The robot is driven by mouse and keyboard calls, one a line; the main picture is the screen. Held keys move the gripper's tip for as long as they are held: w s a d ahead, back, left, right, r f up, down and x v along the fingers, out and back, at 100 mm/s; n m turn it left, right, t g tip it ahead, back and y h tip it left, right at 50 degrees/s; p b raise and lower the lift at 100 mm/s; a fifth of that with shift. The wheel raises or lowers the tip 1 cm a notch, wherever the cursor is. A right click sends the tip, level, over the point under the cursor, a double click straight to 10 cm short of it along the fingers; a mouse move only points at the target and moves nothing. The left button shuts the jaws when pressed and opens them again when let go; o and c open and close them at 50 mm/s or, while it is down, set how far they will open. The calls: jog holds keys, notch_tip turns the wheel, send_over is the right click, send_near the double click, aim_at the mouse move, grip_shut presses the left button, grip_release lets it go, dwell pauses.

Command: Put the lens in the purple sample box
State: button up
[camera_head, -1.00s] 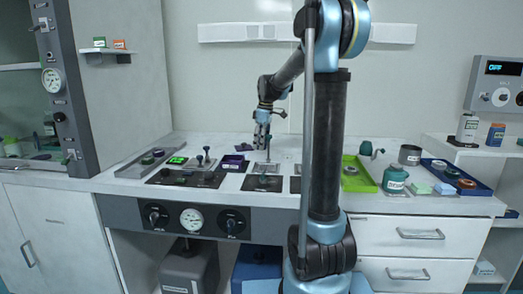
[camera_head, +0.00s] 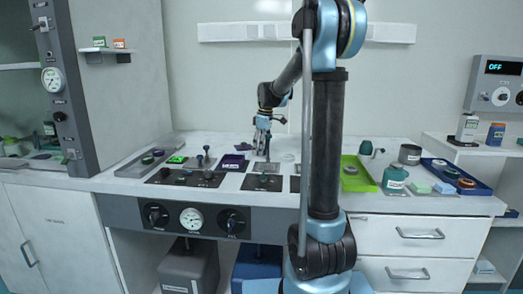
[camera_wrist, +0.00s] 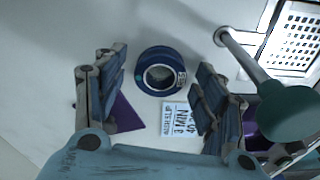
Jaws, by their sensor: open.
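The lens (camera_wrist: 162,71), a dark blue ring around a clear centre, lies on the white table in the wrist view. My gripper (camera_wrist: 163,88) is open, with one finger on each side of the lens and nothing held. The purple sample box (camera_head: 233,164) appears to be the small dark purple container on the bench in the head view, left of my gripper (camera_head: 262,140). A purple surface (camera_wrist: 250,124) shows partly behind the right finger in the wrist view; I cannot tell if it is the box. I cannot make out the lens in the head view.
A printed card (camera_wrist: 178,119) lies beside the lens. A metal post with a dark green round end (camera_wrist: 292,108) and a white perforated plate (camera_wrist: 297,38) are at the right. A flat purple piece (camera_wrist: 125,116) lies by the left finger. A green tray (camera_head: 358,176) stands right of my arm.

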jog(key=shift+r, duration=0.1)
jog(key=shift+o, duration=0.5)
notch_tip(320, 180, up, 12)
jog(key=d, duration=0.1)
jog(key=shift+s+d+f, duration=0.15)
jog(key=shift+s+f, duration=0.1)
notch_tip(320, 180, up, 5)
jog(key=n+h, duration=0.1)
jog(key=n, duration=0.8)
send_over(264, 150)
jog(key=w+a, duration=0.1)
jog(key=a, duration=0.2)
jog(key=shift+g, duration=0.3)
jog(key=f, duration=1.1)
jog(key=shift+d+f, duration=0.15)
jog(key=shift+d, duration=0.1)
jog(key=shift+s+d+f, duration=0.1)
jog(key=shift+d+f, duration=0.05)
jog(key=shift+f, duration=1.3)
jog(key=shift+s+d+f, duration=0.1)
jog(key=shift+d+f, duration=0.05)
jog(key=shift+f, duration=1.25)
jog(key=c, duration=1.3)
jog(key=shift+o, duration=0.2)
jog(key=shift+w+r, duration=0.1)
